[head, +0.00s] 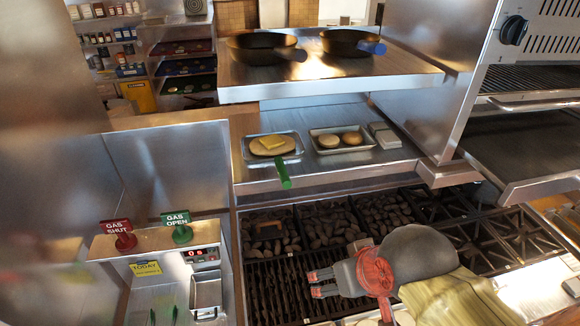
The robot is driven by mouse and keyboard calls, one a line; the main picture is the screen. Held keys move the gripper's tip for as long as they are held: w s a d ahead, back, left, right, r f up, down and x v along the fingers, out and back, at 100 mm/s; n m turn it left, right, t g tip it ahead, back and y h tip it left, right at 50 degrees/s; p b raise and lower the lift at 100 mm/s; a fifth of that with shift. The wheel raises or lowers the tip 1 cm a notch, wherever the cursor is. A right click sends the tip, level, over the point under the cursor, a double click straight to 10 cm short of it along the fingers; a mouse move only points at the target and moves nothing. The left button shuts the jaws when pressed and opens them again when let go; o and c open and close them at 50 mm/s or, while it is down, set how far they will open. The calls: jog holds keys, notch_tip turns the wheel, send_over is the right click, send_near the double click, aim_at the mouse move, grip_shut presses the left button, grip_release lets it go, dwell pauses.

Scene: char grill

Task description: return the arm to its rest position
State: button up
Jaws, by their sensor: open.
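My gripper (316,284) is in the lower middle of the head view, with its two fingers pointing left and apart. It is open, and I see nothing between the fingers. It is over the char grill (262,285); its height above the grates cannot be told. My arm runs from it to the lower right, partly covered in olive-green cloth, and hides part of the grill.
A steel shelf behind the grill holds a tray with a bun and cheese (271,145), a green handle (283,175), and a tray with two round pieces (340,140). Two pans (262,42) stand above. A gas panel (155,240) stands left, an oven (535,100) right.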

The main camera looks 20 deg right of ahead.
notch_tip(320, 180, down, 26)
jog(key=b, duration=2.5)
jog(key=shift+r, duration=0.25)
